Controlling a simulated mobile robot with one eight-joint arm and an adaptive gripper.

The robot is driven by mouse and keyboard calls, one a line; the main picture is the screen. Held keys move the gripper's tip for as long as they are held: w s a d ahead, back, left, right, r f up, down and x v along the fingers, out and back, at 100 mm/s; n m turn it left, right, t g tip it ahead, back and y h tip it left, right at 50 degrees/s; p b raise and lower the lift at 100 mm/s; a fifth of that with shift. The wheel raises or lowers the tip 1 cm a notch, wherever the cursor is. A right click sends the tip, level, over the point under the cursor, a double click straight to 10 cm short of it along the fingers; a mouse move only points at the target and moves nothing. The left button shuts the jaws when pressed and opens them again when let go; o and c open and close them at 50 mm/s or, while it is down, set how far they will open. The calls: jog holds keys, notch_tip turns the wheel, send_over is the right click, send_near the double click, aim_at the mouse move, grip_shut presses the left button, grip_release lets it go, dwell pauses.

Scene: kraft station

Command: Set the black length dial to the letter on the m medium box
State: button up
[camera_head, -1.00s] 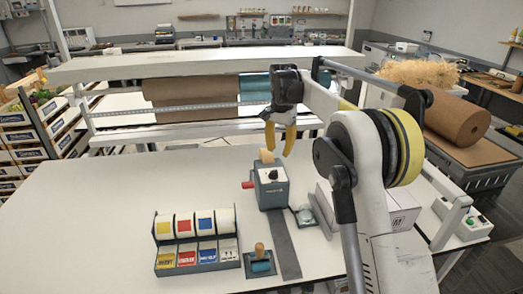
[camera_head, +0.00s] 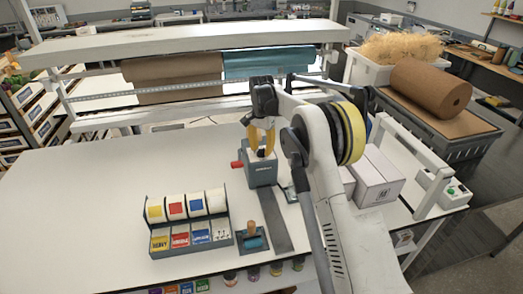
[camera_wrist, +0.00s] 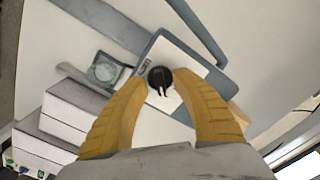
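The black length dial (camera_wrist: 160,79) is a round knob with a raised grip on the white top plate of the grey dispenser (camera_head: 263,175). My gripper (camera_head: 261,150) is over the dispenser. Its yellow fingers are apart in the wrist view, one on each side of the dial, with visible gaps. The dial's height below the fingertips is hard to tell. No letters around the dial are legible. A white box (camera_head: 377,180) with a dark mark, too small to read surely, stands right of my arm. Boxes also show at the left of the wrist view (camera_wrist: 75,112).
A rack of colored label rolls (camera_head: 188,225) stands left of the dispenser. A red handle (camera_head: 237,164) sticks out of the dispenser's left side. The table's left half is clear.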

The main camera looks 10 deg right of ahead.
grip_shut()
jog(key=shift+n, duration=0.3)
jog(key=n+b, duration=0.1)
jog(key=n, duration=0.3)
jog(key=shift+f, duration=0.1)
jog(key=shift+n, duration=2)
